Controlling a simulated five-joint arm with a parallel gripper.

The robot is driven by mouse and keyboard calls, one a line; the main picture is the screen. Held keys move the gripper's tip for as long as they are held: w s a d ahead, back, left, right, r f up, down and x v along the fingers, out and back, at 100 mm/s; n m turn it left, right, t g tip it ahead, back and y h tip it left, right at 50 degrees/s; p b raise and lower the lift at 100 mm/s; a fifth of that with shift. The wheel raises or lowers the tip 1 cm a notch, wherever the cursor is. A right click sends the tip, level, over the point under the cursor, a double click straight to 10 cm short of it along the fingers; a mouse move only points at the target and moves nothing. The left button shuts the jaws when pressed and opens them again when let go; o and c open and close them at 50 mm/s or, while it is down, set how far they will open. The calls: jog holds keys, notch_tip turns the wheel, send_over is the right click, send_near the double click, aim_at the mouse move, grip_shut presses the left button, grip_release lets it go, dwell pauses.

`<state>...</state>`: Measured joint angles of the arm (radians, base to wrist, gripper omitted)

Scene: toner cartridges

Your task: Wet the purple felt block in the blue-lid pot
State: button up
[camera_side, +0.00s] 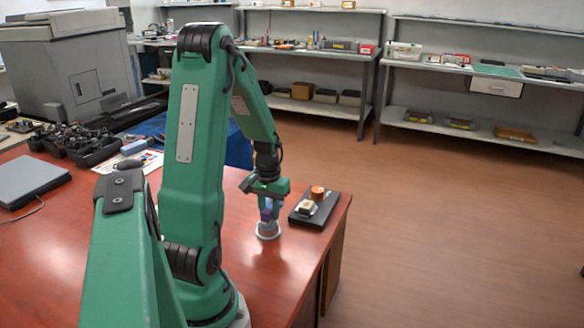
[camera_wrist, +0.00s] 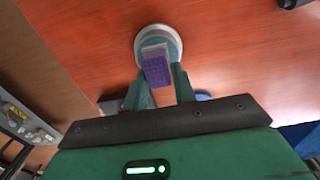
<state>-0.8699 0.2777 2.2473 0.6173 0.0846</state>
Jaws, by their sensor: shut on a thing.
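My gripper (camera_side: 269,203) points down near the right end of the red-brown table. It is shut on the purple felt block (camera_wrist: 157,70), which sits between the two green fingers in the wrist view. The block has a purple face and a pale part at its far end; it also shows in the side view (camera_side: 266,213). A small round pot (camera_wrist: 142,46) with a pale rim and a bluish inside lies beyond the block in the wrist view. In the side view the pot (camera_side: 268,235) is right below the block. I cannot tell whether the block touches inside it.
A black tray (camera_side: 325,212) stands right of the pot near the table edge. It carries an orange round piece (camera_side: 318,192) and a cream block (camera_side: 306,207). Dark cartridges (camera_side: 95,140) and a grey flat device (camera_side: 30,178) lie at the left. The front table surface is clear.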

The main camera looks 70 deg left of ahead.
aim_at(269, 209)
jog(key=shift+f, duration=0.5)
dwell(1.6)
jog(key=shift+r, duration=0.15)
jog(key=shift+r, duration=3.45)
jog(key=w+d+r+m, duration=0.2)
jog(key=w+d+m, duration=0.1)
jog(key=w+d, duration=0.3)
jog(key=w+d+r+m, duration=0.3)
jog(key=w+d, duration=0.3)
jog(key=d, duration=0.5)
jog(key=w+d+r+m, duration=0.3)
jog(key=w+d, duration=0.3)
jog(key=d, duration=0.3)
jog(key=shift+w+r, duration=0.2)
jog(key=shift+r, duration=0.05)
